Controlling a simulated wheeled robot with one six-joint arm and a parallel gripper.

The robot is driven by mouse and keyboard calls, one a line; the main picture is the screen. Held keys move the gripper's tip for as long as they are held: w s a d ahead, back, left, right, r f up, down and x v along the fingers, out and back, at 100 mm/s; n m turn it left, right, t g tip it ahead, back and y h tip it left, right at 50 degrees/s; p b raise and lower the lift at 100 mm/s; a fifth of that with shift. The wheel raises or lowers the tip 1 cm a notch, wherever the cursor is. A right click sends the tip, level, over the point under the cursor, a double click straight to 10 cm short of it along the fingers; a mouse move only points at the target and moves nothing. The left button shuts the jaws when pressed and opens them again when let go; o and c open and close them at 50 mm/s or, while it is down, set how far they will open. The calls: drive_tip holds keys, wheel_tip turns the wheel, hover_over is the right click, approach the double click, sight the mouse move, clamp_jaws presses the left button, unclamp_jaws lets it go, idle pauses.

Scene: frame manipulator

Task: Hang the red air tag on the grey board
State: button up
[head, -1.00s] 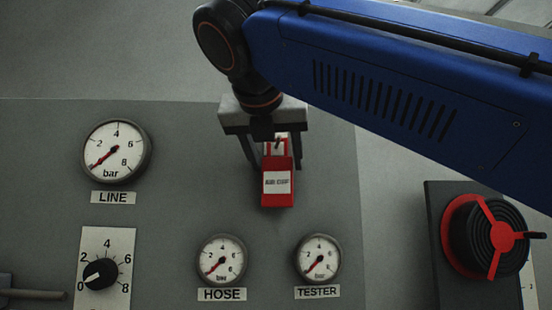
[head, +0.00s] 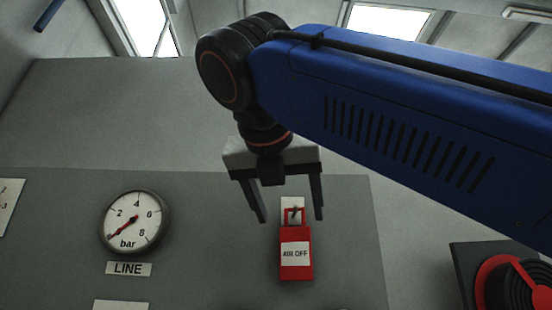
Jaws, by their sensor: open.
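The red air tag (head: 296,267) hangs on the grey board (head: 220,265), right of the LINE gauge. It has a white label reading "AIR OFF". Its red top loop (head: 293,215) is around a small dark hook or peg on a white plate. My gripper (head: 291,218) is open, its two dark fingers apart on either side of the tag's top, and the tag's body hangs below the fingertips. I cannot tell the depth gap between fingers and board.
The LINE gauge (head: 134,221) with its label (head: 129,269) is on the board at left. A red and black round fixture (head: 510,285) is at the lower right. Plain wall lies above the board, with bright windows higher up.

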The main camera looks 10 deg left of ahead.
drive_tip(key=v, duration=1.1)
